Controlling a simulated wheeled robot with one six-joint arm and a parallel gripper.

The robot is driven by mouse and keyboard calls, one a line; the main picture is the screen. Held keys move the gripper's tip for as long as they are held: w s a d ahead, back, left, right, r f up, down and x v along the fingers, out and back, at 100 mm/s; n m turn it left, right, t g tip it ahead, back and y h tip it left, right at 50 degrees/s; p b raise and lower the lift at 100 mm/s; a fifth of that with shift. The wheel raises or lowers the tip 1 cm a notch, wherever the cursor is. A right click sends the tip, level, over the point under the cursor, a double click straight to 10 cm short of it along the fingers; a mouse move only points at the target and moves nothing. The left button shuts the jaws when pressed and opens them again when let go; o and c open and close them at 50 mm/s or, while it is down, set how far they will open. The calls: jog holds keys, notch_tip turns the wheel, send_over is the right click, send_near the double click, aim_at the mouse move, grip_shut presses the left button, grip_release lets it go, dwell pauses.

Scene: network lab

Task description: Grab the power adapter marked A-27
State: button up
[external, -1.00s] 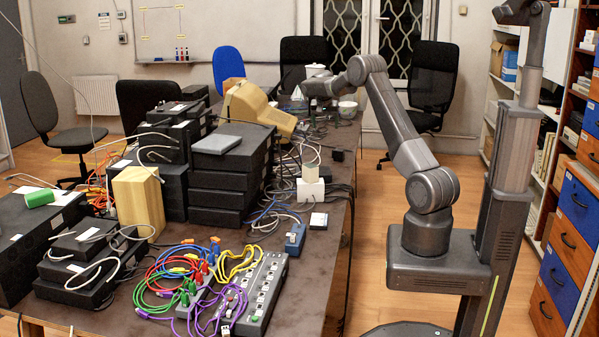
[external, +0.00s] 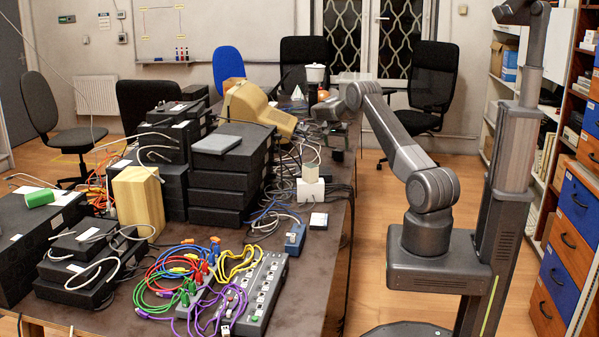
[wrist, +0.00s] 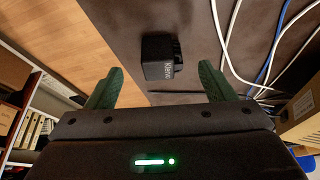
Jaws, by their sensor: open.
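A small black box-shaped adapter (wrist: 158,58) lies on the dark table in the wrist view. A small black block, probably the same adapter (external: 337,155), shows near the table's right edge in the external view. My gripper (wrist: 162,68) is open, its green fingers on either side of the adapter in the picture and apart from it. In the external view my gripper (external: 337,130) hangs above the table, just behind the adapter; its fingers are hard to make out.
White and blue cables (wrist: 263,45) run along the table to the right of the adapter in the wrist view. A white box (external: 310,190) and a beige monitor (external: 258,108) stand left of it in the external view. The table edge is close by.

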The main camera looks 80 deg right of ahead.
aim_at(337, 151)
jog(key=shift+p+x, duration=0.7)
jog(key=shift+x, duration=2.8)
jog(key=shift+w+d, duration=0.1)
jog(key=shift+r, duration=0.1)
jog(key=c, duration=1.2)
